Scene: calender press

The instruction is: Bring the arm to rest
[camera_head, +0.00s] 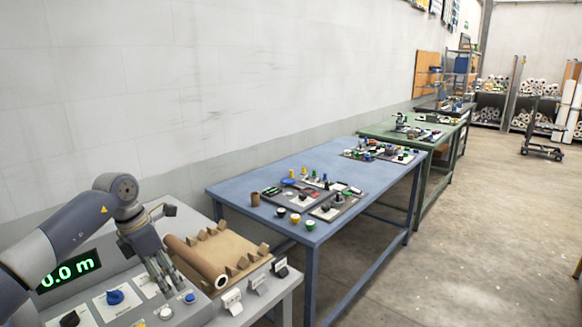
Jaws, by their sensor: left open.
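My left arm (70,232) comes in from the left, bent over the grey control panel. My left gripper (172,290) points down at the panel's right part, open, with its fingers just above or near the small buttons there; whether they touch is unclear. Nothing shows between the fingers. A blue knob (115,297) is on the panel left of the gripper. A blue button (190,298) and a white button (166,312) are close to the fingertips. My right gripper is not in view.
A lit green display (68,270) is behind the arm.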

